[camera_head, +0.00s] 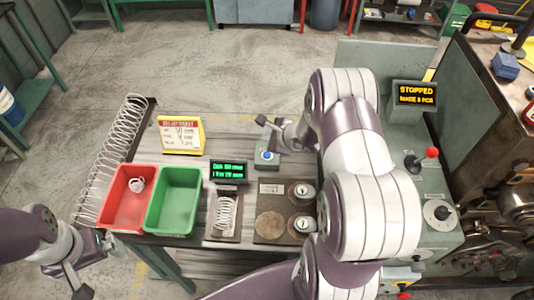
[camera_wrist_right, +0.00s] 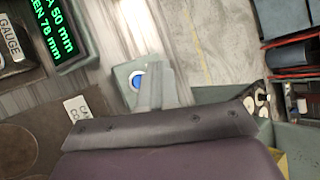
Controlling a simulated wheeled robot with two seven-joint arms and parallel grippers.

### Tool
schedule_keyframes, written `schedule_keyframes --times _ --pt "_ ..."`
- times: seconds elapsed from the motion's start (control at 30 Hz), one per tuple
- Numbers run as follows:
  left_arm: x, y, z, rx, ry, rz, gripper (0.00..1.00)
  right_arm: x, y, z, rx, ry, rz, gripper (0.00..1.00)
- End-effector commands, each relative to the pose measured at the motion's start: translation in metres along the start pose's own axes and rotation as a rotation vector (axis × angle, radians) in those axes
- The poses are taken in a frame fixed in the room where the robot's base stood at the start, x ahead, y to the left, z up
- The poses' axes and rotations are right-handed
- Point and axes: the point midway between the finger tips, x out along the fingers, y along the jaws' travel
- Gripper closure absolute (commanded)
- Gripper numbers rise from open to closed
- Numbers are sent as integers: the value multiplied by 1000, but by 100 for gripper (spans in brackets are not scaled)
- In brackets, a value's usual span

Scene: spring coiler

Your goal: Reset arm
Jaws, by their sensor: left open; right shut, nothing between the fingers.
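My right gripper (camera_head: 268,132) is shut and empty, above the small grey box with a blue button (camera_head: 267,156) on the table. In the right wrist view its closed fingers (camera_wrist_right: 157,88) overlap the box's right side, and the blue button (camera_wrist_right: 138,80) shows beside them. I cannot tell whether they touch the box. My left gripper (camera_head: 98,268) is open and empty at the lower left, in front of the table's left edge. The coiler's display (camera_head: 414,95) reads STOPPED and a made-pieces count too small to read surely.
A red bin (camera_head: 114,213) holding a small spring and an empty green bin (camera_head: 176,226) stand at the table's left. A red-knobbed lever (camera_head: 431,154) stands on the machine.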

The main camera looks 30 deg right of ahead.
Motion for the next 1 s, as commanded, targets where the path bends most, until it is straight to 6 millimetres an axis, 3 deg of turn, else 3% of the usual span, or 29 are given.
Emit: schedule_keyframes --times 0.37,0.47,0.57,0.7,0.8,0.9,1.0 --pt "0 0 0 0 0 0 0 0 2 0 11 1 8 100" --pt "0 0 0 0 0 0 0 -6 36 -1 -92 -3 133 100" --pt "2 0 0 0 0 0 0 -33 77 9 -365 -35 342 100" --pt "12 0 2 0 0 0 0 -93 129 25 -960 -118 647 100" --pt "20 0 2 0 0 0 0 -134 146 27 -1408 -168 792 100" --pt "27 0 3 0 0 0 0 -162 152 31 -1807 -208 860 100" --pt "32 0 4 0 0 0 0 -172 152 44 -2043 -228 845 100"
